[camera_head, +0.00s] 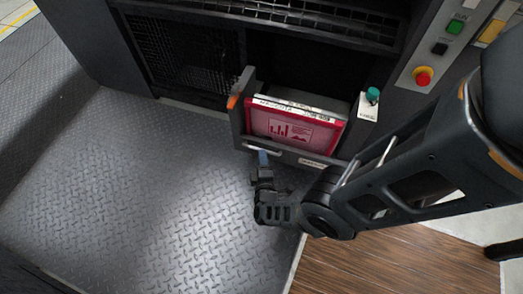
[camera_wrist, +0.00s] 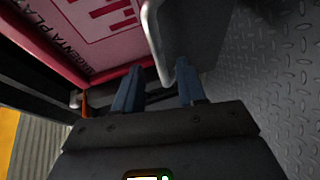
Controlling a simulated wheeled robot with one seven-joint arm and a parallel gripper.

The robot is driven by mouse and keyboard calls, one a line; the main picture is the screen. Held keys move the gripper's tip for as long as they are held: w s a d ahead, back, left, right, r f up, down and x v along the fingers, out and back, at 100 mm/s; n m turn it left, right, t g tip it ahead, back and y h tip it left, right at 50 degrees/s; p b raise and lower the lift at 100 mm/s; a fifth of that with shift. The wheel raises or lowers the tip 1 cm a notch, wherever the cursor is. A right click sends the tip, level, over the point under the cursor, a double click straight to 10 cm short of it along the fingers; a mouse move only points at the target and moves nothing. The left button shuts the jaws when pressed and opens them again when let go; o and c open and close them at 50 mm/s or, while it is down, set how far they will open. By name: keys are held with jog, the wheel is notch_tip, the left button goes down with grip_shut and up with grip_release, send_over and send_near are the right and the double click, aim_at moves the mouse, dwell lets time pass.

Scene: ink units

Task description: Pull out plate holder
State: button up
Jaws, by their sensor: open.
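The plate holder (camera_head: 237,118) is a dark grey drawer-like frame at the front of the machine, with a grey bar handle (camera_head: 282,153) along its lower front. A magenta plate box (camera_head: 295,127) with a white top edge sits in it; the box also shows at the upper left of the wrist view (camera_wrist: 90,30). My gripper (camera_head: 263,160) is at the left part of the handle. In the wrist view its two blue fingers (camera_wrist: 158,92) are apart. The bent handle bar (camera_wrist: 156,45) appears between or just beyond the fingertips; contact cannot be told.
A teal knob (camera_head: 372,95) stands right of the holder. A red emergency button (camera_head: 423,77) and a green button (camera_head: 455,27) are on the panel at the upper right. Clear diamond-plate floor (camera_head: 130,190) lies in front and to the left; wood flooring (camera_head: 390,265) is at lower right.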

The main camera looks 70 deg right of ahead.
jog(key=shift+p+v, duration=0.3)
jog(key=shift+v, duration=1.05)
jog(key=shift+s, duration=0.1)
jog(key=s+a+r+m+t+y, duration=0.1)
jog(key=s+a+r+t+y, duration=0.3)
jog(key=r, duration=0.6)
jog(key=s+a+r+m+t+y, duration=0.1)
jog(key=s+a+r+y, duration=0.3)
jog(key=s+a+r, duration=0.4)
jog(key=s+a+r+m+t+y, duration=0.1)
jog(key=s+a+r+t+y, duration=0.3)
jog(key=r, duration=0.7)
jog(key=a+r+y+p, duration=0.1)
jog(key=r+p, duration=0.8)
jog(key=r, duration=0.7)
jog(key=a+r+m+g+y+p, duration=0.1)
jog(key=a+r+p, duration=0.1)
jog(key=r+p, duration=0.6)
notch_tip(320, 180, up, 8)
jog(key=shift+s+a+f+m+g+p, duration=0.1)
jog(key=shift+s+a+m+g+p, duration=0.2)
jog(key=shift+p, duration=0.05)
